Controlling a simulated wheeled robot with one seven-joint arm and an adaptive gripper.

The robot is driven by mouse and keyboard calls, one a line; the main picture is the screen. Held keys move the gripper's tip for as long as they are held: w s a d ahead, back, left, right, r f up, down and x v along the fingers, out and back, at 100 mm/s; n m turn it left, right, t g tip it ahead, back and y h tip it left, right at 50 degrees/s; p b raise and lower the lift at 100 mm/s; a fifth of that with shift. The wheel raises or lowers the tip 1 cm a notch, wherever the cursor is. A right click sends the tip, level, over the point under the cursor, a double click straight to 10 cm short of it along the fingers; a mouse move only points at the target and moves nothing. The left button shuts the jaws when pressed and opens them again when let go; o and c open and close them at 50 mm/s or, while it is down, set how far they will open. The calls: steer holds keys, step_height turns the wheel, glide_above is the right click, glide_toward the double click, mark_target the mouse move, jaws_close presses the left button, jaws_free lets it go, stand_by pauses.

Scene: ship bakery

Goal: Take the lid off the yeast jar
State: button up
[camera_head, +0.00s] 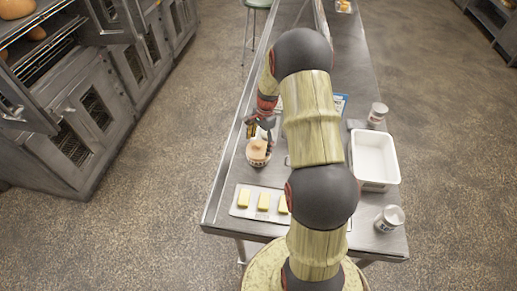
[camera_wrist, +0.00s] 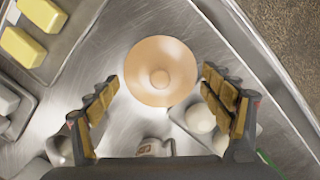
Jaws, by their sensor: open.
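The yeast jar shows in the head view as a small pale jar (camera_head: 258,160) with a round tan lid (camera_head: 258,146), near the table's left edge. In the wrist view the lid (camera_wrist: 160,50) is a round peach disc with a small central knob, seen from above; the jar body is mostly hidden under it. My gripper (camera_wrist: 160,78) is open, one finger on each side of the lid with gaps between. It holds nothing. In the head view my gripper (camera_head: 262,125) is at the jar, partly hidden by my arm.
White eggs (camera_wrist: 199,118) sit close to the right finger. A white bin (camera_head: 375,160) and two pale jars (camera_head: 378,112) (camera_head: 389,218) stand at the right. Ovens (camera_head: 90,110) line the left.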

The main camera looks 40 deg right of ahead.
steer(key=shift+f, duration=0.4)
steer(key=shift+c, duration=0.7)
steer(key=c, duration=0.9)
steer(key=shift+s+a, duration=0.1)
steer(key=c, duration=0.6)
